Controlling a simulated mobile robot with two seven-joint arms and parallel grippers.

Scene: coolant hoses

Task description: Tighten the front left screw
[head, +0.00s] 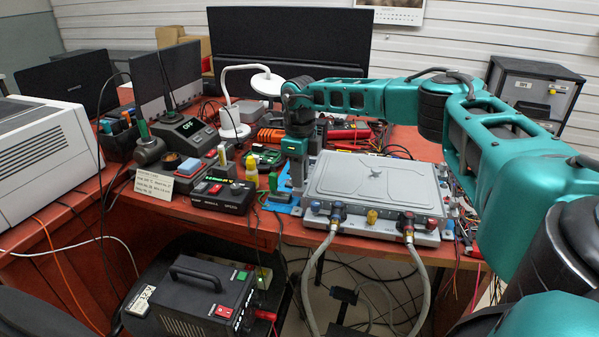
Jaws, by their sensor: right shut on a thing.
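A grey housing with a flat lid (375,188) lies on the red workbench. Two hoses (325,262) hang from fittings on its front side. My right arm reaches in from the right, over the bench behind the housing. My right gripper (297,178) points down at the housing's left edge. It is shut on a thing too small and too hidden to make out. The front left screw cannot be made out at this size; the front left corner of the housing is just below and right of the gripper. My left gripper is not in view.
A blue mat (282,198) shows left of the housing. A control box (222,195), a yellow bottle (251,168) and a soldering station (185,132) crowd the bench further left. A white lamp (232,118) stands behind. A black power unit (195,295) sits low in front.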

